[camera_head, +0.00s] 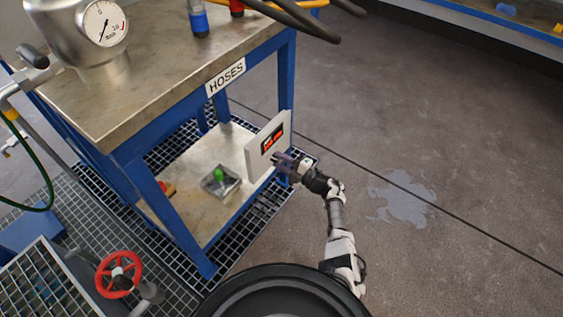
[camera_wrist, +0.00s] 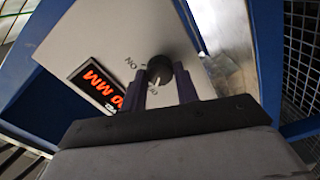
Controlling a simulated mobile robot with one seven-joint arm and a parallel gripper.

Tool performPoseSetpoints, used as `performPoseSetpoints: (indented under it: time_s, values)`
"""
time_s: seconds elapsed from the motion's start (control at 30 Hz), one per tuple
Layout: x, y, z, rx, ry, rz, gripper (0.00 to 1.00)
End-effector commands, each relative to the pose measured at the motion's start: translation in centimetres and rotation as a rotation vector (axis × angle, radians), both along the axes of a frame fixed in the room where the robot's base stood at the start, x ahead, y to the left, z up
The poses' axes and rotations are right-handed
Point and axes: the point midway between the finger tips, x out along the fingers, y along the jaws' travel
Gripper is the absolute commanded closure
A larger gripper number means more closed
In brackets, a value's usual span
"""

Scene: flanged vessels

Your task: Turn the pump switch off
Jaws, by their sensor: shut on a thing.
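The pump switch (camera_wrist: 160,67) is a round black knob on a white panel (camera_wrist: 105,30), beside a lit red display (camera_wrist: 97,84). The letters ON are printed to the left of the knob, and a second label below it is partly hidden. A small white mark shows on the knob's lower edge, near that second label. My gripper (camera_wrist: 160,72) has a finger on each side of the knob and is shut on it. In the head view my gripper (camera_head: 279,159) reaches the panel (camera_head: 254,158) from the right and hides the knob.
The panel is fixed to a blue-framed workbench (camera_head: 150,80) labelled HOSES. Its lower shelf (camera_head: 222,150) holds a small tray (camera_head: 221,182) with a green item. A red valve wheel (camera_head: 119,274) stands at lower left.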

Motion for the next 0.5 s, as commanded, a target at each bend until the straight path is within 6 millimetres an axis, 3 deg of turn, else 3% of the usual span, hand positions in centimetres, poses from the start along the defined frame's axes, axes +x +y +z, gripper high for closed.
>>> performPoseSetpoints:
  time_s: [0.33,0.37,0.5]
  values:
    - [-0.03,-0.05,-0.04,-0.003,-0.002,-0.001,0.92]
    - [-0.03,-0.05,-0.04,-0.003,-0.002,-0.001,0.67]
    - [-0.02,-0.04,-0.03,-0.002,-0.002,-0.001,0.49]
